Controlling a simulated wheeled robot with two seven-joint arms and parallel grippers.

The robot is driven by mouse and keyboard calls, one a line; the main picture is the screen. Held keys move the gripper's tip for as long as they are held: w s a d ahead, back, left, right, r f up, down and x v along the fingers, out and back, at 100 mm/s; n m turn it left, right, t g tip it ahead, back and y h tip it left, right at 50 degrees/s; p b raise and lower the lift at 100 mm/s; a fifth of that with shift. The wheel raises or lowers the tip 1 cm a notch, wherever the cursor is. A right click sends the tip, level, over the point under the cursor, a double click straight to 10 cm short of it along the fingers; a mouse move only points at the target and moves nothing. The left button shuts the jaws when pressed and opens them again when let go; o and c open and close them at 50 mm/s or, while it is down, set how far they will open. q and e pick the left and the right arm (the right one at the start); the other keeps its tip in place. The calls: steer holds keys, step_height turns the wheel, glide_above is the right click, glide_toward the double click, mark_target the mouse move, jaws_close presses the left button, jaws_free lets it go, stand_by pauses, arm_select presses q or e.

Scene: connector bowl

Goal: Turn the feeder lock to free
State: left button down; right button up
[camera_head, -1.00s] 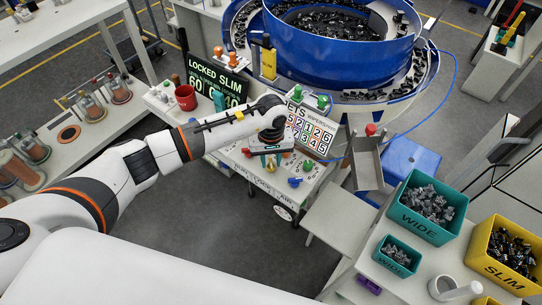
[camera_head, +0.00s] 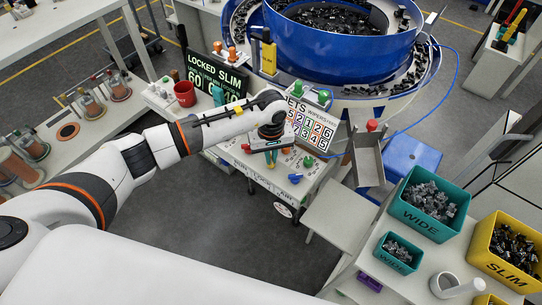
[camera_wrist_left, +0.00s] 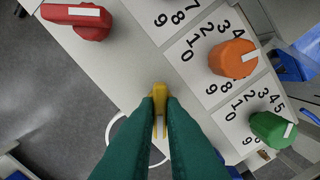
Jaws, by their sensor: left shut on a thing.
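The feeder lock appears to be the small yellow lever (camera_wrist_left: 159,91) on the pale control panel in the left wrist view. My left gripper (camera_wrist_left: 160,106) has its two teal fingers closed on this lever, one on each side. The fingers hide part of the lever. In the head view my left gripper (camera_head: 271,158) is over the front of the panel, pointing down, and the lever cannot be made out there. The dark display (camera_head: 216,75) reads "LOCKED SLIM" in green. My right gripper is not in view.
Near the lever are a red handle (camera_wrist_left: 77,20), an orange dial (camera_wrist_left: 233,58) and a green dial (camera_wrist_left: 272,129). A blue knob (camera_head: 295,178) sits at the panel's front. The blue bowl (camera_head: 340,45) stands behind. A red cup (camera_head: 184,94) stands left of the display.

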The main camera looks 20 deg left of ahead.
arm_select(q)
steer(key=n+b, duration=0.4)
steer(key=n, duration=0.1)
steer(key=shift+f+b, duration=0.15)
steer(key=shift+b, duration=0.15)
steer(key=n+b, duration=0.4)
steer(key=n, duration=0.1)
steer(key=shift+n, duration=0.3)
steer(key=n+b, duration=0.2)
steer(key=n, duration=0.1)
steer(key=shift+r+n+b, duration=0.2)
steer(key=shift+n+b, duration=0.55)
steer(key=shift+n, duration=0.85)
steer(key=c, duration=1.5)
jaws_free()
steer(key=shift+r, duration=0.1)
